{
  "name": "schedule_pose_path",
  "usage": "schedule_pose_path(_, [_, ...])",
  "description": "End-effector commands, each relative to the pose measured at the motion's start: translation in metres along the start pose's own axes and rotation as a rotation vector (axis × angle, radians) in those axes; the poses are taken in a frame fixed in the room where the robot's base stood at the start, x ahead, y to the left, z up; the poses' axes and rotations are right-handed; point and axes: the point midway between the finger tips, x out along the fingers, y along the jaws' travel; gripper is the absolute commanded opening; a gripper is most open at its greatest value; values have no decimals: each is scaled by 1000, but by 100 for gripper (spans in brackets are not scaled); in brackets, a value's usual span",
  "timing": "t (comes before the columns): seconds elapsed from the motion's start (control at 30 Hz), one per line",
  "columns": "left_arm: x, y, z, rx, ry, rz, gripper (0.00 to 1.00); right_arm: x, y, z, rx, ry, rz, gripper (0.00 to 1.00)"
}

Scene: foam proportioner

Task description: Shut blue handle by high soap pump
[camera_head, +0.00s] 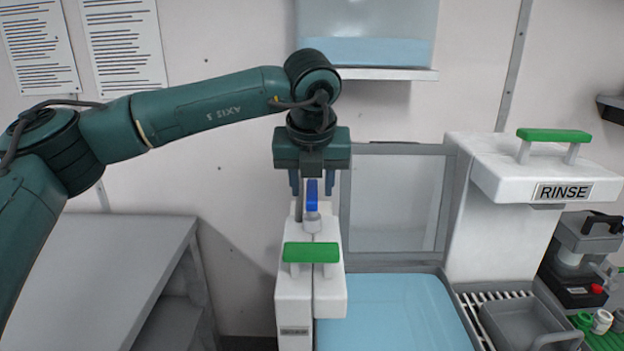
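The blue handle (312,196) stands upright on a small light-coloured valve fitting (312,221) atop the white soap pump (295,300), which has a green grip (311,253). My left gripper (311,188) points down over the blue handle from above. Its fingers show on either side of the handle with a gap between them. I cannot tell whether they touch it. The handle's upper end is close under the gripper body. My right gripper is not in view.
A white RINSE unit (520,185) with a green grip stands at the right. A blue-filled basin (395,310) lies in front. A shelf with a tank (367,50) is on the wall behind. A grey cabinet (110,270) stands at the left.

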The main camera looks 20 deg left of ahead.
Motion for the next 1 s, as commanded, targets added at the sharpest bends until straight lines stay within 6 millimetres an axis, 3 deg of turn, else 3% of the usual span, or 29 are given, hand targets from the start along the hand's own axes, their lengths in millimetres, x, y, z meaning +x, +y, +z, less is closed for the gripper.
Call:
schedule_pose_path(0.3, [4, 0, 0, 0, 0, 1, 40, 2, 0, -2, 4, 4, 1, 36])
schedule_pose_path(0.8, [3, 0, 0, 0, 0, 0, 0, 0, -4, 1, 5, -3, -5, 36])
schedule_pose_path(1.0, [3, 0, 0, 4, 0, -2, 0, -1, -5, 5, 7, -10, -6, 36])
